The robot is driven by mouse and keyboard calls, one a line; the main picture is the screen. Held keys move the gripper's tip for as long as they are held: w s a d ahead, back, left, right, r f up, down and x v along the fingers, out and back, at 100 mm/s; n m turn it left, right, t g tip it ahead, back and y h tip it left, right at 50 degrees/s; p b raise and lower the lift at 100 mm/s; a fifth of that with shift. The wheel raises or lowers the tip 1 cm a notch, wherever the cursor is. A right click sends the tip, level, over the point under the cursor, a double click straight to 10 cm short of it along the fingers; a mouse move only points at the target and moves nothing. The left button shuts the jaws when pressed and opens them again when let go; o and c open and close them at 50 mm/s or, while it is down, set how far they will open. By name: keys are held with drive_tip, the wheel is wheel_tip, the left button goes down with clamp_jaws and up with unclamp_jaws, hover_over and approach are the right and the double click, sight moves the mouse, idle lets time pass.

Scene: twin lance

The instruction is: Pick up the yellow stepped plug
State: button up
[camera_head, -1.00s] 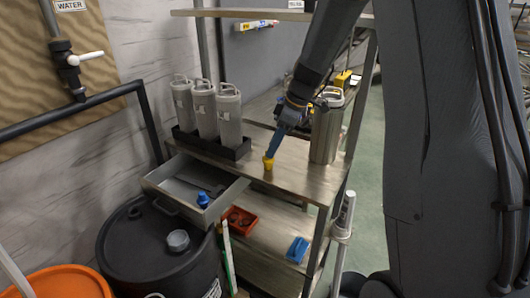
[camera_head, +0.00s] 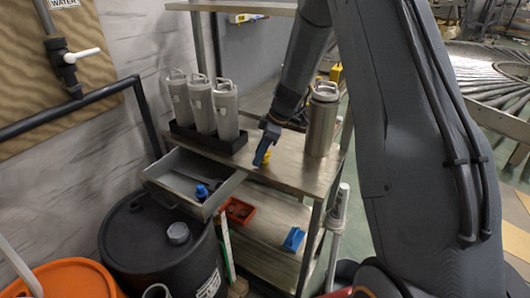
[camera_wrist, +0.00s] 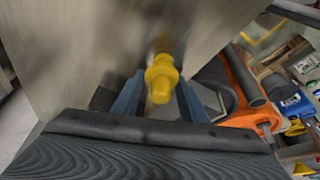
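The yellow stepped plug (camera_head: 267,157) stands on the metal top of the shelf unit, near its front edge. In the head view it is partly hidden behind my blue gripper (camera_head: 261,152). In the wrist view the plug (camera_wrist: 161,78) shows between my two blue fingers (camera_wrist: 160,92), one on each side. The fingers are spread apart, and I see no clear grip on the plug. Its foot seems to rest on the metal surface.
Three grey canisters (camera_head: 201,101) stand in a black tray at the left of the top. A steel flask (camera_head: 321,120) stands to the right of my gripper. Below are an open drawer (camera_head: 165,190) with a blue piece, a red bin (camera_head: 238,211) and a blue block (camera_head: 293,239).

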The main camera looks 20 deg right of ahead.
drive_tip(key=shift+c, duration=0.4)
drive_tip(key=c, duration=0.7)
drive_tip(key=shift+o, duration=0.2)
